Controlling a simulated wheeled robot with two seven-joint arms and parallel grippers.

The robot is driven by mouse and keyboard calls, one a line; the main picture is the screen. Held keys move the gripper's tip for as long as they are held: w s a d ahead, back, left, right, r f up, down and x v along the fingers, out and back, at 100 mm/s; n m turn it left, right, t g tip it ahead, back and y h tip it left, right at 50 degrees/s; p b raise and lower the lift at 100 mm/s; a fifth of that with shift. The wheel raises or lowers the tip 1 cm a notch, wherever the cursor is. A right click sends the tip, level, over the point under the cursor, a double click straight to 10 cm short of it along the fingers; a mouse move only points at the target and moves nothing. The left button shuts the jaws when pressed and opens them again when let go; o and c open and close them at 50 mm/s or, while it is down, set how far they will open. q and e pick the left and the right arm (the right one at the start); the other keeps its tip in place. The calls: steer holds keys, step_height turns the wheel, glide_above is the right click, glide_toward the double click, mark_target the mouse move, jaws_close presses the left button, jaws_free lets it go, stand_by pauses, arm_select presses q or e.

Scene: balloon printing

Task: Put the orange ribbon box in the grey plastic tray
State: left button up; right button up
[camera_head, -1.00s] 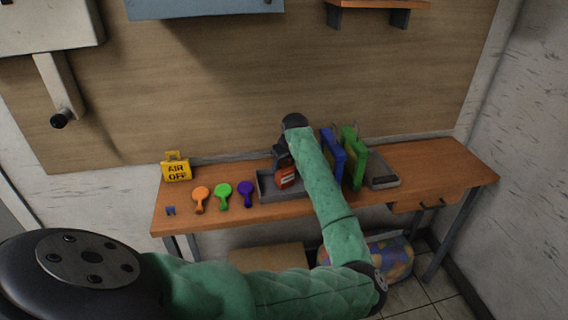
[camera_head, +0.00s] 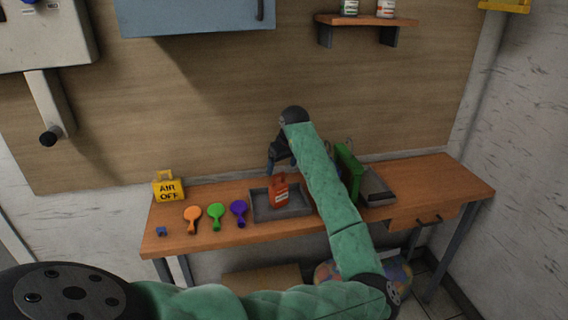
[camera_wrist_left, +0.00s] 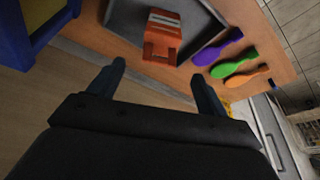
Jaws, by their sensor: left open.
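The orange ribbon box (camera_head: 279,191) stands in the grey plastic tray (camera_head: 261,216) on the wooden table. The box also shows in the left wrist view (camera_wrist_left: 163,38), inside the tray (camera_wrist_left: 122,16). My left gripper (camera_head: 277,166) is above and behind the box, apart from it. In the left wrist view, its two fingers (camera_wrist_left: 157,84) are spread with nothing between them. My right gripper is not in view.
Orange (camera_head: 192,217), green (camera_head: 215,215) and purple (camera_head: 239,212) balloons lie left of the tray. A yellow AIR OFF sign (camera_head: 168,187) stands behind them. A green upright box (camera_head: 349,172) stands right of my left arm. The table's right end is clear.

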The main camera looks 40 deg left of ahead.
arm_select(q)
steer(key=shift+v, duration=1.55)
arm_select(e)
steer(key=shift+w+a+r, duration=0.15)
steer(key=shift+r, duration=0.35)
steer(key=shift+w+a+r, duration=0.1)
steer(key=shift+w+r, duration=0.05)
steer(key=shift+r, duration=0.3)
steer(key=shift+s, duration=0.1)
